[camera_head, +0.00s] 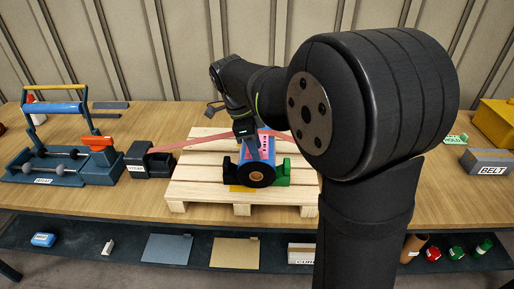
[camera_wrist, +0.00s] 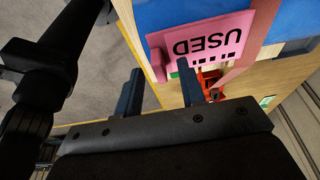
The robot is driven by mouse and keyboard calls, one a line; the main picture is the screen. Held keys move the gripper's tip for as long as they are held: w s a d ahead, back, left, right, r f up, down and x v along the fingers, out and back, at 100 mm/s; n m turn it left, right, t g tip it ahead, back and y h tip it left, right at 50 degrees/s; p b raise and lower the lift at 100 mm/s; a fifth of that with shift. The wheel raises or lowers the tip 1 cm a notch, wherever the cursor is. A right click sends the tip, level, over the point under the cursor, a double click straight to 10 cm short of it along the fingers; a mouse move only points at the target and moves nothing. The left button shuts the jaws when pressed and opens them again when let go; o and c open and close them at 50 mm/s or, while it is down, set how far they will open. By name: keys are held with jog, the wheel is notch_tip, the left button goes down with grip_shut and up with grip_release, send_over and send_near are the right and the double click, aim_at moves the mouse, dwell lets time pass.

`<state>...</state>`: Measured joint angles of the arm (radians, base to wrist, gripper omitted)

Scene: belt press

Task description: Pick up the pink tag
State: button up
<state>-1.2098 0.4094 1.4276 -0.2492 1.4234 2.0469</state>
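The pink tag (camera_wrist: 208,45) lies against a blue roll and reads "USED" upside down in the wrist view. In the head view the tag (camera_head: 265,146) shows small on the blue roll, partly behind my gripper. My gripper (camera_wrist: 160,68) is open, with its two dark fingers apart and nothing held between them. The fingertips point toward the tag's lower left edge; I cannot tell whether they touch it. In the head view my gripper (camera_head: 249,142) is just above the roll.
The blue roll (camera_head: 247,171) sits between black and green holders on a wooden pallet (camera_head: 195,189). A pink belt (camera_head: 190,143) crosses the pallet from a black block (camera_head: 150,160). A blue press (camera_head: 60,165) stands left; a grey BELT box (camera_head: 487,161) is right.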

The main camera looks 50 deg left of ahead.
grip_shut()
jog(key=shift+r, duration=0.15)
jog(key=shift+r, duration=0.3)
jog(key=r, duration=0.3)
jog(key=shift+w+d+r, duration=0.15)
jog(key=shift+d+r, duration=0.15)
jog(key=shift+r, duration=0.1)
jog(key=w+d+r, duration=0.5)
jog(key=d+r, duration=0.1)
jog(key=d, duration=0.3)
jog(key=shift+w+d+r, duration=0.15)
jog(key=shift+w+d, duration=0.1)
jog(key=shift+w, duration=0.05)
